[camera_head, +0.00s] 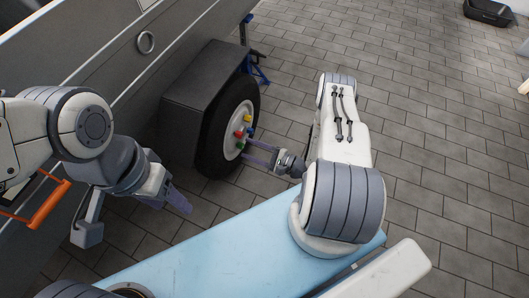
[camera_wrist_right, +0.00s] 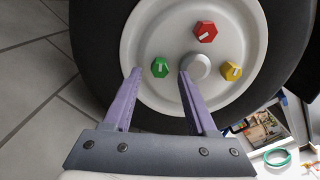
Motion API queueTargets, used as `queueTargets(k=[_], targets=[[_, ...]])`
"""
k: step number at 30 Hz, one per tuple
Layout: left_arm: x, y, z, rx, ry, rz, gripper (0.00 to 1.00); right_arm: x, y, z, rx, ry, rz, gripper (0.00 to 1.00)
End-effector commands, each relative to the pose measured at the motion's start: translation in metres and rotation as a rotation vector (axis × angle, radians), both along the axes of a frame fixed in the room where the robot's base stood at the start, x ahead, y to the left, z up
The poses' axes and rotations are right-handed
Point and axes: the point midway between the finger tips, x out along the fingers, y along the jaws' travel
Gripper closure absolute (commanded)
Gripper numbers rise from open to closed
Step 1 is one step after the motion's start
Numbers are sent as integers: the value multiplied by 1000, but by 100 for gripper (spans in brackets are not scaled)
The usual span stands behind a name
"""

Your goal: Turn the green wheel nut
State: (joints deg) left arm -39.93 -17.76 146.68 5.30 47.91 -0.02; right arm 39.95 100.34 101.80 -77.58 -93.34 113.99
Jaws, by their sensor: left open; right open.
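The green wheel nut (camera_wrist_right: 160,67) is a green hex knob with a white mark, on the white wheel disc (camera_wrist_right: 150,30). In the right wrist view it shows between the fingertips of my right gripper (camera_wrist_right: 160,74), which is open. Whether the fingers reach around the nut in depth, I cannot tell. In the head view the right gripper (camera_head: 246,150) points at the wheel's nuts, and the green nut (camera_head: 240,145) is small beside its tips. My left gripper (camera_head: 183,197) is open and empty, away from the wheel at the left.
A red nut (camera_wrist_right: 205,31), a yellow nut (camera_wrist_right: 231,70) and a grey hub cap (camera_wrist_right: 196,67) are close by; the hub cap is beside the right-hand finger. A blue nut (camera_head: 248,118) shows in the head view. The black tire (camera_head: 215,140) sits under the trailer's fender (camera_head: 195,100).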

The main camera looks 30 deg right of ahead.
Motion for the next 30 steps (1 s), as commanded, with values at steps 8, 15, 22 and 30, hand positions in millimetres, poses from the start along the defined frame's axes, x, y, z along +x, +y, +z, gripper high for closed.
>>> queueTargets(k=[8, 15, 22, 30], targets=[[0, 0, 21, 0, 0, 0, 43, -39, -32, 4, -1, -1, -10, 43], [0, 0, 29, 0, 0, 0, 43, -64, -50, 4, 0, 0, -6, 43], [0, 0, 30, 0, 0, 0, 43, -72, -55, 2, -1, 0, -2, 43], [0, 0, 30, 0, 0, 0, 43, -72, -55, 2, -1, 0, -2, 43]])
